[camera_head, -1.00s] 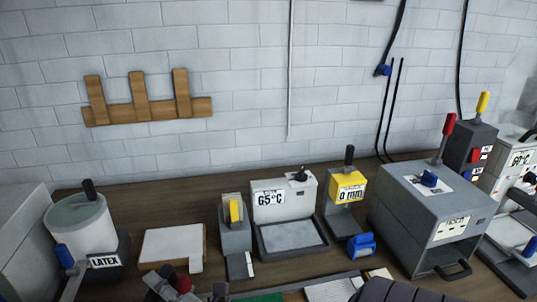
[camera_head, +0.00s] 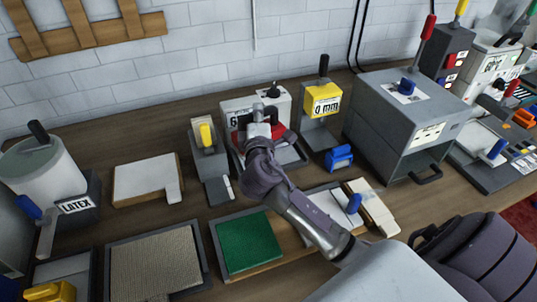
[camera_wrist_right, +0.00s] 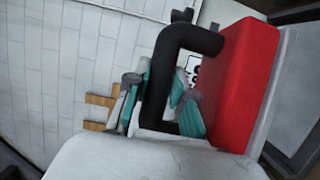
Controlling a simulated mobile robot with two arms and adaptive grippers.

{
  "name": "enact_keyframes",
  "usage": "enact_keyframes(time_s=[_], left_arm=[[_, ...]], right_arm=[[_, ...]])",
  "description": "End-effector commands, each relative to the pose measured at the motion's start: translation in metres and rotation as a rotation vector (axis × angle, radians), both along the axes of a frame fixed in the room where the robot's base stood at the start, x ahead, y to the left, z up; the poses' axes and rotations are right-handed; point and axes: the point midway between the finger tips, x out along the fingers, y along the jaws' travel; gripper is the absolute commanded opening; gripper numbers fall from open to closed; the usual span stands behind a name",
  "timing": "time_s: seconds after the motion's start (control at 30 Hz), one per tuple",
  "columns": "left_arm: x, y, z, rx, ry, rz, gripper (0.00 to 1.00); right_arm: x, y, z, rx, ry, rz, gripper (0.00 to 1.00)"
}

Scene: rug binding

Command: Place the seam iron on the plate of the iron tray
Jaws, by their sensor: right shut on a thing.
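The seam iron (camera_wrist_right: 240,85) is a red block with a black loop handle (camera_wrist_right: 160,75), seen close up in the right wrist view. My right gripper (camera_wrist_right: 160,103) is shut on the handle, with a teal-padded finger on each side. In the head view the right gripper (camera_head: 258,132) is over the iron tray, and red parts of the iron (camera_head: 277,131) show around it. The iron tray (camera_head: 296,158) is a grey tray in front of a white box with a temperature label. Gripper and iron hide most of its plate. I cannot tell whether the iron touches the plate. My left gripper is not in view.
A grey stand with a yellow lever (camera_head: 205,135) is close left of the tray. A yellow-headed gauge (camera_head: 322,100) and a blue clip-like object (camera_head: 339,157) are close right. A green pad (camera_head: 247,243) lies in front. The brick wall is behind.

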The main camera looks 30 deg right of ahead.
Motion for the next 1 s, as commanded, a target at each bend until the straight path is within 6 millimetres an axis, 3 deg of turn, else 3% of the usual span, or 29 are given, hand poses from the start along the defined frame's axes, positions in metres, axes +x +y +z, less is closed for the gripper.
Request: enact_keyframes(time_s=[0.1, 0.27, 0.6, 1.0], left_arm=[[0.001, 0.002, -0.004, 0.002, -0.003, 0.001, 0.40], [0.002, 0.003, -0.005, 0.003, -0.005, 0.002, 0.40], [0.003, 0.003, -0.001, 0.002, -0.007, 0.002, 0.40], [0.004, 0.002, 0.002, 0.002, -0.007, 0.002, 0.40]], right_arm=[[0.018, -0.026, 0.011, -0.001, -0.011, -0.105, 0.00], [0.029, -0.044, 0.014, -0.001, -0.007, -0.182, 0.00], [0.030, -0.048, -0.033, -0.003, -0.003, -0.198, 0.00], [0.031, -0.048, -0.073, -0.003, -0.003, -0.198, 0.00]])
